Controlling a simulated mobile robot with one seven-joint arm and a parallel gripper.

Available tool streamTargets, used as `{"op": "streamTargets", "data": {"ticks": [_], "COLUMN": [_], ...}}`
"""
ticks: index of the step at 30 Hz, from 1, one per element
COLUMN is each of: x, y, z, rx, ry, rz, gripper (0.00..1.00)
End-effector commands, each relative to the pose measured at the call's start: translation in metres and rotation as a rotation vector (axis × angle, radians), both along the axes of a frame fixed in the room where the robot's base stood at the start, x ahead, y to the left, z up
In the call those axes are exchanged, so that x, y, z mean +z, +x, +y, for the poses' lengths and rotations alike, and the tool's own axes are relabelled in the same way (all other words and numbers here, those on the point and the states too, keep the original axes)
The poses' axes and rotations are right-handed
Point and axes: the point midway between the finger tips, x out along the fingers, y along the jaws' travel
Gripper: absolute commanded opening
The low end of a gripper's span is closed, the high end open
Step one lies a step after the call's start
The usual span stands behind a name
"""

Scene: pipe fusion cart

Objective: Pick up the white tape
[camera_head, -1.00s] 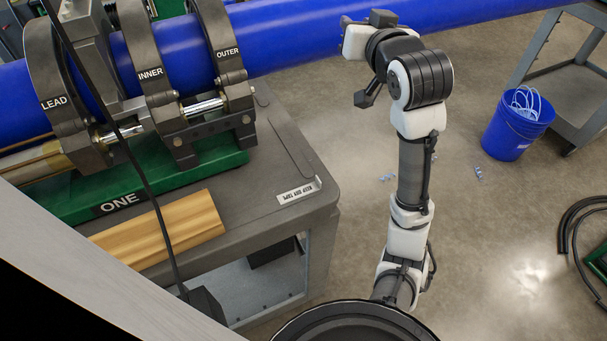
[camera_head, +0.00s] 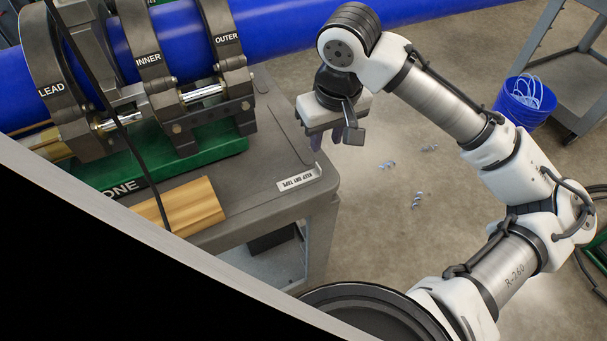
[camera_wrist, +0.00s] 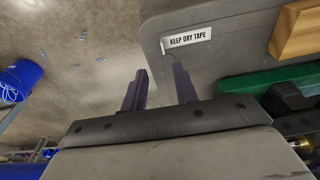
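A white strip (camera_head: 300,179) printed "KEEP DRY TAPE" lies at the near right corner of the grey cart top (camera_head: 262,160). In the wrist view the strip (camera_wrist: 187,40) shows beyond my fingertips. Its end by the cart edge looks slightly curled or raised. My gripper (camera_head: 322,148) points down beside the right edge of the cart, above and beyond the strip in the head view. In the wrist view my gripper (camera_wrist: 160,78) has its two dark fingers apart with nothing between them. It is not touching the strip.
A blue pipe (camera_head: 290,35) runs through clamps over a green base (camera_head: 205,160) on the cart. A wooden block (camera_head: 190,205) lies at the front. A blue bucket (camera_head: 520,105) stands on the floor at right. Small scraps (camera_head: 388,165) lie on the floor.

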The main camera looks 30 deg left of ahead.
Motion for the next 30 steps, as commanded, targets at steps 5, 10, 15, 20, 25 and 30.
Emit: {"op": "streamTargets", "data": {"ticks": [5, 10, 15, 20, 25, 30], "x": [-0.030, -0.040, -0.058, -0.081, -0.091, -0.091], "y": [0.002, 0.003, 0.002, 0.003, 0.004, 0.004], "z": [0.004, 0.005, 0.008, 0.012, 0.013, 0.013], "rx": [0.000, 0.002, 0.002, 0.002, 0.002, 0.002], "ry": [0.001, 0.003, 0.001, 0.003, 0.005, 0.005], "rz": [0.000, -0.003, -0.001, -0.001, -0.003, -0.003], "gripper": [0.29, 0.29, 0.29, 0.29, 0.29, 0.29]}}
